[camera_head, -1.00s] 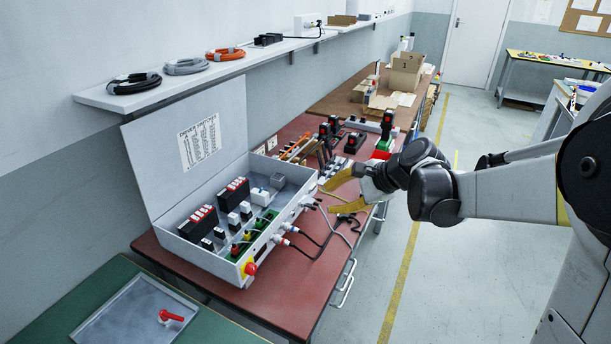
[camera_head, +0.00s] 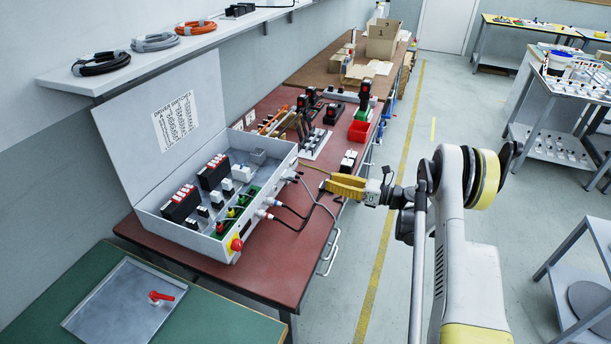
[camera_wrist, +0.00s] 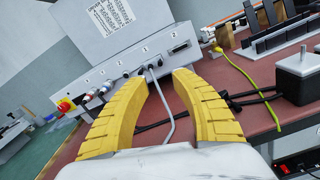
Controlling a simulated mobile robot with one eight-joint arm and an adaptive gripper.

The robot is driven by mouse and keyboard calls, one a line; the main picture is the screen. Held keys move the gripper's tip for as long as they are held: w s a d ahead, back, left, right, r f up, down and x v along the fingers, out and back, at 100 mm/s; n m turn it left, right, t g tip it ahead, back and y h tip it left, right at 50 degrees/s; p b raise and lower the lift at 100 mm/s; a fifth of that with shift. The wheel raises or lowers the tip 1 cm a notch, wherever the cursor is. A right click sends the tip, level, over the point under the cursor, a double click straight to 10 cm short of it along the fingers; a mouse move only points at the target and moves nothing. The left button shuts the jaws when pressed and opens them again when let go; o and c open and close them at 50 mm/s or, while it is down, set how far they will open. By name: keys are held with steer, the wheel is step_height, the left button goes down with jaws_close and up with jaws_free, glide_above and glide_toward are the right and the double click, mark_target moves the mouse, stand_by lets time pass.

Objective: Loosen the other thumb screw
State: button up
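The grey control box (camera_head: 212,245) stands open-lidded on the red bench. Its front panel (camera_wrist: 118,75) carries a row of numbered sockets, some with plugs and cables. A plug with a grey cable (camera_wrist: 168,105) sits in the panel and shows between my fingers in the wrist view. The thumb screws are too small to tell apart in either view. My gripper (camera_head: 330,184) has yellow fingers and is in front of the panel's right end, apart from it. In the wrist view my gripper (camera_wrist: 162,77) is open, with nothing held between the fingers.
Dark cables (camera_head: 292,222) loop over the red bench top (camera_head: 285,268). A red bin (camera_head: 359,130) and upright tools (camera_head: 308,108) stand further back. A yellow cable (camera_wrist: 250,82) lies right of the gripper. The green table (camera_head: 215,322) with a tray is at lower left. The aisle floor is clear.

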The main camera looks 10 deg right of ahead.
mark_target(301, 173)
steer(key=b+x, duration=0.2)
steer(key=x, duration=0.6)
steer(key=shift+f, duration=0.15)
steer(key=shift+w+a+b, duration=0.35)
steer(key=shift+w+a, duration=0.05)
steer(key=shift+a, duration=0.05)
jaws_close()
